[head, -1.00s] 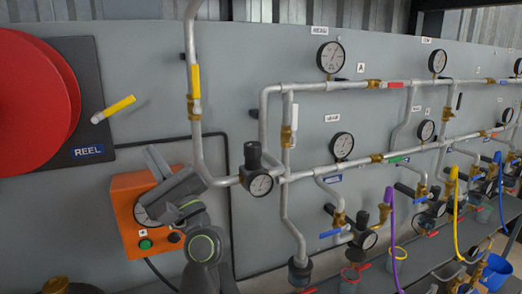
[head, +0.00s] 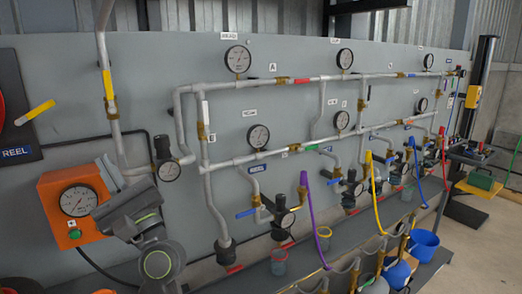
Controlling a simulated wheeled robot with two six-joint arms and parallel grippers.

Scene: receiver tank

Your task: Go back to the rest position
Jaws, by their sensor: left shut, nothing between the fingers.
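My left gripper (head: 108,172) is at the lower left of the head view, in front of the right edge of an orange box (head: 58,192). Its grey fingers point up and are closed with nothing between them. From this view I cannot tell whether they touch the box. My right gripper is not in view.
A grey panel (head: 300,110) carries pipes, gauges and valves. A yellow-handled valve (head: 108,86) is above my left gripper, and a regulator (head: 166,160) is to its right. A grey shelf (head: 236,277) with hoses and cups runs along the panel's foot. A blue bucket (head: 422,245) stands right.

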